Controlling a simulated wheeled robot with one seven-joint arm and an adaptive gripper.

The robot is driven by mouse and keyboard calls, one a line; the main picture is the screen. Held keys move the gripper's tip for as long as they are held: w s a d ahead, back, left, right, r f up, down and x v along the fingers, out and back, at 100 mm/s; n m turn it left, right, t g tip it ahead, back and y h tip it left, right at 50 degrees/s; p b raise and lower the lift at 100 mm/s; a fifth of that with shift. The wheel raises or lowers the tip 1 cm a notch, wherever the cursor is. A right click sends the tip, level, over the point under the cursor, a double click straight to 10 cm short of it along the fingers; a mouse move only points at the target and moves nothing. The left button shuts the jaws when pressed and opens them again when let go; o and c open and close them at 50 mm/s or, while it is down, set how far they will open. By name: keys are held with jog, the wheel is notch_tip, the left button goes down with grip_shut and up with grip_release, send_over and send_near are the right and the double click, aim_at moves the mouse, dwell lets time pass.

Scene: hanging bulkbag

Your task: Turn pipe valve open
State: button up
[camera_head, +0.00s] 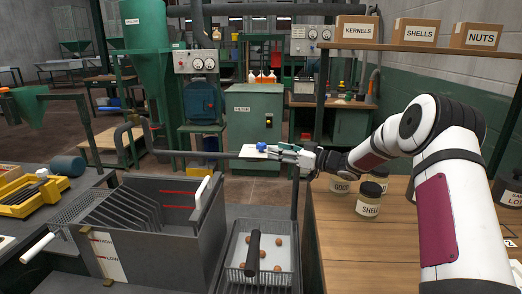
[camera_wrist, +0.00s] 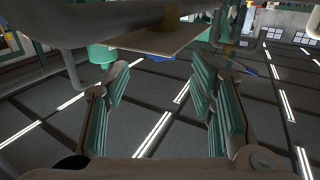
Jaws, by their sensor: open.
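A grey horizontal pipe (camera_head: 205,154) runs across the middle of the head view. A small blue part (camera_head: 262,146), which looks like the valve handle, shows at the pipe just left of my gripper (camera_head: 284,152). My gripper reaches in from the right at about pipe height. In the wrist view my gripper (camera_wrist: 160,82) is open, its green-padded fingers well apart with nothing between them. A blue piece (camera_wrist: 247,69) shows partly behind the right finger. A brass-coloured fitting (camera_wrist: 226,30) is above it. I cannot tell whether a finger touches the valve.
A dark metal bin with slats (camera_head: 150,220) and a basket (camera_head: 262,262) with several brown nuts stand in front. A wooden table (camera_head: 350,245) with labelled jars (camera_head: 369,199) is at right, below a shelf of boxes (camera_head: 415,32). A green filter cabinet (camera_head: 256,125) stands behind.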

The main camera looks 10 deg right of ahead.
aim_at(262, 144)
jog(key=shift+b+x, duration=0.35)
jog(key=shift+x, duration=3.35)
jog(key=shift+a+f, duration=0.15)
jog(key=shift+s, duration=0.1)
jog(key=c, duration=1.2)
